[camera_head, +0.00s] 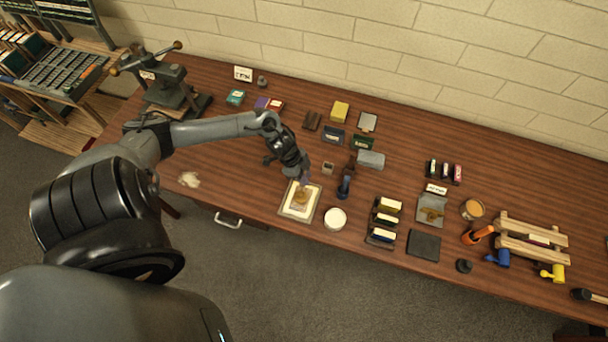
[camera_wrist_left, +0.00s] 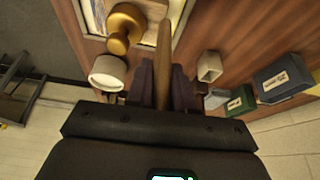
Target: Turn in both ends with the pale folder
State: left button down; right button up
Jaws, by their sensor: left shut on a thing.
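My left gripper (camera_head: 304,182) is shut on the pale folder, a flat tan stick (camera_wrist_left: 163,62) that stands out between its dark fingers in the left wrist view. The gripper is over the far part of a grey-rimmed board (camera_head: 282,208) bearing a pale sheet (camera_head: 291,207). A brass-coloured knobbed weight (camera_head: 301,198) stands on the sheet, close beside the gripper; it also shows in the left wrist view (camera_wrist_left: 123,28). The folder's far tip reaches close to the sheet in that view; I cannot tell whether they touch. The sheet's ends are partly hidden. My right gripper is not in view.
A round white pot (camera_head: 335,217) stands right of the board, and a small square cup (camera_head: 327,168) behind it. A dark blue upright tool (camera_head: 345,183) is nearby. Racked blocks (camera_head: 384,220) stand further right. The table left of the board is mostly clear.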

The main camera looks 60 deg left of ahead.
pick_arm(q)
jog(key=shift+d, duration=0.1)
jog(key=shift+w+d, duration=0.25)
jog(key=shift+w, duration=0.05)
jog(key=shift+p, duration=0.3)
dwell(0.4)
jog(key=shift+w+d, duration=0.3)
jog(key=shift+d, duration=0.05)
jog(key=shift+w+d+p, duration=0.35)
jog(key=shift+d, duration=0.05)
dwell(0.9)
jog(key=shift+w+d, duration=0.2)
jog(key=shift+d, duration=0.05)
jog(key=shift+r, duration=0.1)
dwell(0.3)
